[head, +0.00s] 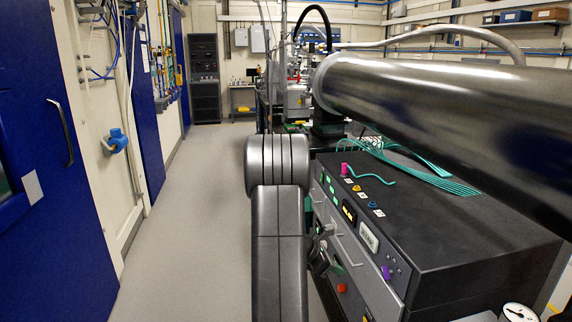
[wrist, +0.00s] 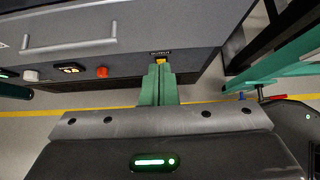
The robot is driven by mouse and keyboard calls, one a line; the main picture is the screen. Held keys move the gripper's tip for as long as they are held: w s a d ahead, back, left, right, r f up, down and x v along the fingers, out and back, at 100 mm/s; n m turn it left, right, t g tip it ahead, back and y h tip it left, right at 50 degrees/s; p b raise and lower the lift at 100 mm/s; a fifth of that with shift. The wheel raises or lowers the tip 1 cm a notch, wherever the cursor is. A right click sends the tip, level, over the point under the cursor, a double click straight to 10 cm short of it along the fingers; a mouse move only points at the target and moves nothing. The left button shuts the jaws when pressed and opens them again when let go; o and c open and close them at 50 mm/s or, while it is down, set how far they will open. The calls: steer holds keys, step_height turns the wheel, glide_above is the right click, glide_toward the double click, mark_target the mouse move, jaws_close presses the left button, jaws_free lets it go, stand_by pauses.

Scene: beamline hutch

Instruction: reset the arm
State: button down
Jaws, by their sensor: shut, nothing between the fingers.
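My gripper (wrist: 158,72) shows in the wrist view with its green fingers together and nothing between them. Its tips point toward the lower edge of the front of a grey cabinet (wrist: 190,28), near a small yellow part (wrist: 161,60) with a dark label. I cannot tell whether the tips touch it. In the head view my arm's dark links cross the middle and reach down in front of the black and grey cabinet (head: 460,225); the gripper is mostly hidden there.
The cabinet front has a drawer handle (wrist: 70,48), a red button (wrist: 102,72) and a white knob (wrist: 31,75). Teal cables (head: 425,172) lie on its top. Blue doors (head: 55,190) line the left wall. The grey floor aisle (head: 195,220) between is clear.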

glide_toward(372, 283)
step_height(372, 283, down, 3)
steer(key=shift+w+d+f+b, duration=0.15)
steer(key=shift+d+b, duration=0.05)
steer(key=shift+d, duration=0.75)
steer(key=shift+w+d+f+b, duration=0.1)
steer(key=shift+d+b, duration=0.05)
steer(key=shift+d, duration=0.8)
